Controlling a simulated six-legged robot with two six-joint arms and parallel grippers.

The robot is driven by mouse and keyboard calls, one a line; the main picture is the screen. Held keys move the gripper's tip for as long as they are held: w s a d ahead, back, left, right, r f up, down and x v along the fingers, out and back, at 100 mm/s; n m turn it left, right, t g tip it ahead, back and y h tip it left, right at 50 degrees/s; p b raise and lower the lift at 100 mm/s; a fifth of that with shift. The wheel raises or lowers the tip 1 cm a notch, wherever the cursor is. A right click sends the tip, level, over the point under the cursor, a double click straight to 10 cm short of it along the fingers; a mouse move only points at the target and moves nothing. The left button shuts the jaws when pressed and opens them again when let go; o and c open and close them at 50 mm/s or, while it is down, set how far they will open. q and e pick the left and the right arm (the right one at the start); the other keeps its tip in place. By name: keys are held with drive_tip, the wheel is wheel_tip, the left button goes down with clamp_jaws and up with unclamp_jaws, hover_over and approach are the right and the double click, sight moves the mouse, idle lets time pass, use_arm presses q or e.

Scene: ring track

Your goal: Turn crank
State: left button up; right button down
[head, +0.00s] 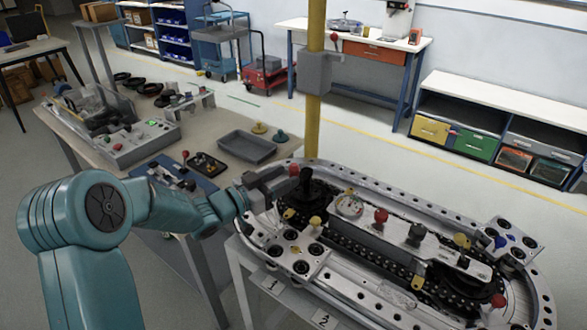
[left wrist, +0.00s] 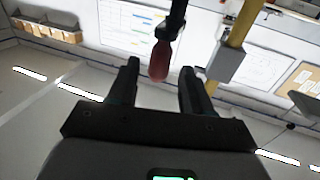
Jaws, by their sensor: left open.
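The ring track (head: 420,235) is an oval metal frame with a black chain loop, on a stand at the right of the head view. A black crank (head: 306,187) stands at its left end, with a small red handle (head: 294,169) beside its top. My left gripper (head: 284,181) reaches in from the left and is close to this handle. In the left wrist view the red handle (left wrist: 159,61) hangs from a black rod and appears between the open fingers (left wrist: 160,85). I cannot tell whether they touch it. My right gripper is not in view.
A yellow post (head: 315,100) with a grey box rises behind the track's left end. A bench (head: 205,125) with a grey tray (head: 247,147) stands at the left. Several colored knobs stick up from the track, including a red one (head: 381,216).

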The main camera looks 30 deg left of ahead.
sight(290, 175)
use_arm(q)
drive_tip(key=x, duration=0.3)
drive_tip(key=shift+f, duration=0.1)
drive_tip(key=shift+w+d, duration=0.15)
drive_tip(key=shift+w, duration=0.2)
drive_tip(key=shift+s, duration=0.1)
